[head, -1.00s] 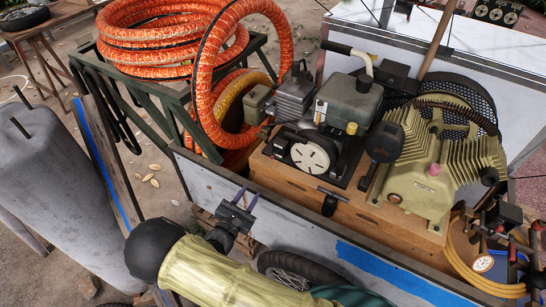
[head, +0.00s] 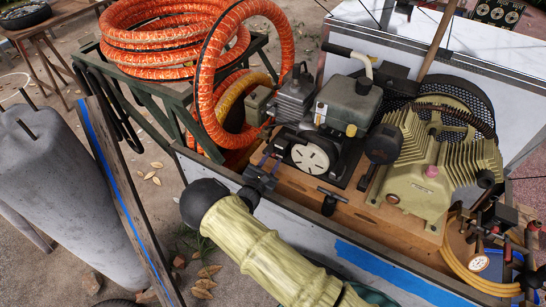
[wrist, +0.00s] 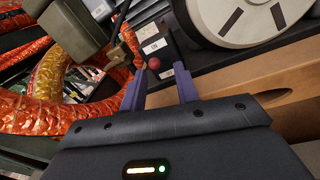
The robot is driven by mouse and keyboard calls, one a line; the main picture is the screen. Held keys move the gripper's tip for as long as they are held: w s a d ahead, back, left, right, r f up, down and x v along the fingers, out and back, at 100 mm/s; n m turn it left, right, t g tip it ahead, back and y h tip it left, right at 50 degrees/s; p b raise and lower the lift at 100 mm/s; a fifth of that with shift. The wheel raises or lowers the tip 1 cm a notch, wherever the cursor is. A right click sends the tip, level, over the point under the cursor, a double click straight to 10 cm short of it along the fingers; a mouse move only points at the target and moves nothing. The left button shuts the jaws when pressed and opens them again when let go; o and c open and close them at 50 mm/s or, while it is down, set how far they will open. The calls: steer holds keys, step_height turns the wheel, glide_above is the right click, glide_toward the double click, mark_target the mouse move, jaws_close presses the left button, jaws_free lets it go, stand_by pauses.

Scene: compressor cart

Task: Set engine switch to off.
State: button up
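The engine (head: 346,103) sits on the wooden deck of the cart, with a pale round disc (head: 310,157) on its near side. The disc also shows large at the top of the wrist view (wrist: 235,15). Beside the disc in the wrist view is a small dark box with white labels (wrist: 153,46) and a small red knob (wrist: 154,64); I cannot tell for sure whether this is the engine switch, or its setting. My gripper (wrist: 160,88) is open and empty, its two purple fingers pointing at this part, apart from it. In the head view my gripper (head: 267,163) is just left of the disc.
Orange hose coils (head: 170,40) lie on a green stand at the left, with a loop hanging close to the engine. The cart's side wall (head: 290,215) runs below my gripper. A black T-handle (head: 330,200) and the finned compressor (head: 435,165) stand to the right.

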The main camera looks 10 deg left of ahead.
steer(key=shift+x, duration=1.15)
steer(key=shift+c, duration=0.4)
jaws_close()
steer(key=shift+f, duration=0.1)
steer(key=shift+s+d+f, duration=0.1)
steer(key=shift+o, duration=0.4)
jaws_free()
